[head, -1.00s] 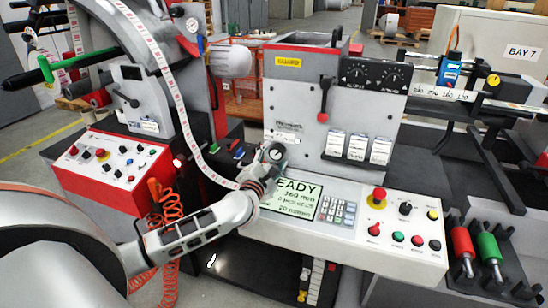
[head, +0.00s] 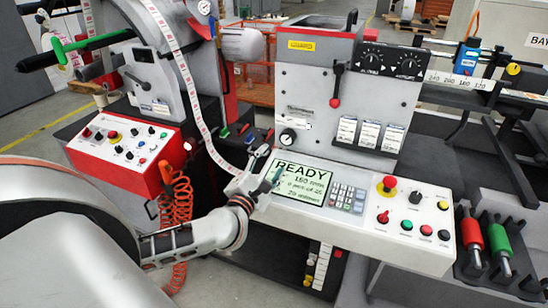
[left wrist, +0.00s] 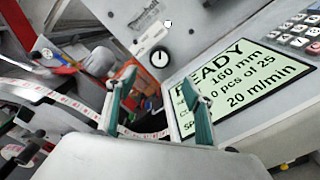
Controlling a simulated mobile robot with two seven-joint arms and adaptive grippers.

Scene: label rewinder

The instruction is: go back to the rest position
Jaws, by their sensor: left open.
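My left gripper (head: 262,172) is at the left end of the grey control panel, beside the screen (head: 302,182) that reads READY, 160 mm. In the left wrist view my left gripper (left wrist: 158,98) shows its two green-lined fingers apart, with nothing between them. The screen (left wrist: 235,88) lies to the right of the fingers there, and a round gauge (left wrist: 160,57) with a dark needle lies beyond them. I cannot tell from these views whether a finger touches the panel. My right gripper is not in view.
A white label strip (head: 190,90) curves down close to my left gripper. A red control box (head: 125,150) with an orange coiled cable (head: 178,205) stands at left. Buttons and a red emergency stop (head: 387,186) sit right of the screen. Red and green rollers (head: 497,240) are at far right.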

